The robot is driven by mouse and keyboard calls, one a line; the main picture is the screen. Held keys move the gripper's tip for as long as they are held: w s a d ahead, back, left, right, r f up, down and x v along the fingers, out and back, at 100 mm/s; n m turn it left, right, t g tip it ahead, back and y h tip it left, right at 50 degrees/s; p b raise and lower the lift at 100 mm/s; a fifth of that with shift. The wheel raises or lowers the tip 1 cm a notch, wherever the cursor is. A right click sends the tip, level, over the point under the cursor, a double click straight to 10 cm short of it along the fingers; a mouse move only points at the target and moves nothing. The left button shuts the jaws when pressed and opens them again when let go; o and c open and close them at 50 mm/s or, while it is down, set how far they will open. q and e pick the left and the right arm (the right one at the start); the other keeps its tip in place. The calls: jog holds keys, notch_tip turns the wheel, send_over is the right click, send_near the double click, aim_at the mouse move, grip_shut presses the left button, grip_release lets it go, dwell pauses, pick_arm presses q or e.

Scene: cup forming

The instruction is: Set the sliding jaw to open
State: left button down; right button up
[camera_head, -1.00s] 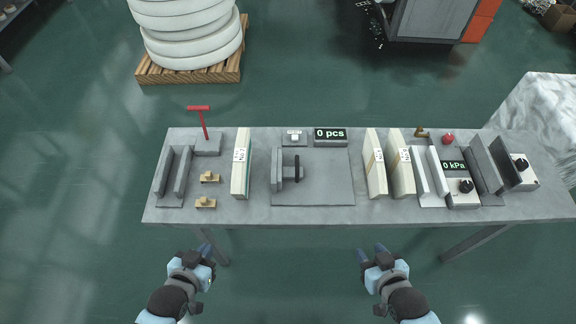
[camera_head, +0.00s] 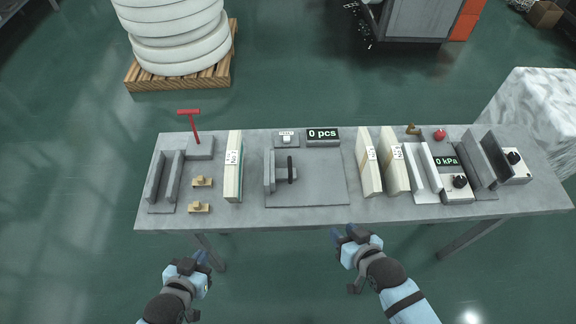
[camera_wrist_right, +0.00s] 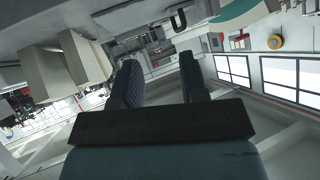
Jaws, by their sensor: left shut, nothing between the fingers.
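A grey upright jaw plate (camera_head: 269,171) with a dark handle (camera_head: 291,169) beside it stands on the left part of a flat grey base (camera_head: 320,182) in the middle of the table. Other pairs of upright plates stand at the left end (camera_head: 155,180) and right end (camera_head: 497,156); no label shows which part is the sliding jaw. My left gripper (camera_head: 202,258) is shut and empty, in front of the table's near edge. My right gripper (camera_head: 343,232) is near that edge, right of centre. Its fingers (camera_wrist_right: 160,78) are apart with nothing between them.
Paper stacks stand left (camera_head: 233,170) and right (camera_head: 369,165) of the central base. Behind it are a "0 pcs" display (camera_head: 323,135) and a small button box (camera_head: 287,138). Tan knobbed blocks (camera_head: 200,182), a red T-handle (camera_head: 194,125) and a "0 kPa" unit (camera_head: 449,162) also stand on the table (camera_head: 300,219).

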jog(key=w+a+r+g+y+b, duration=0.2)
jog(key=w+a+y+b, duration=0.1)
jog(key=w+a, duration=0.65)
notch_tip(320, 180, up, 8)
jog(key=m+g+h+b, duration=0.2)
jog(key=g+h+b, duration=0.4)
jog(key=g+b, duration=0.25)
send_over(291, 166)
jog(key=d, duration=0.3)
jog(key=a+f, duration=0.1)
jog(key=f, duration=0.3)
jog(key=a+f, duration=0.1)
jog(key=f, duration=0.8)
jog(key=shift+a+f, duration=0.1)
jog(key=shift+a, duration=0.3)
jog(key=shift+c, duration=0.2)
grip_shut()
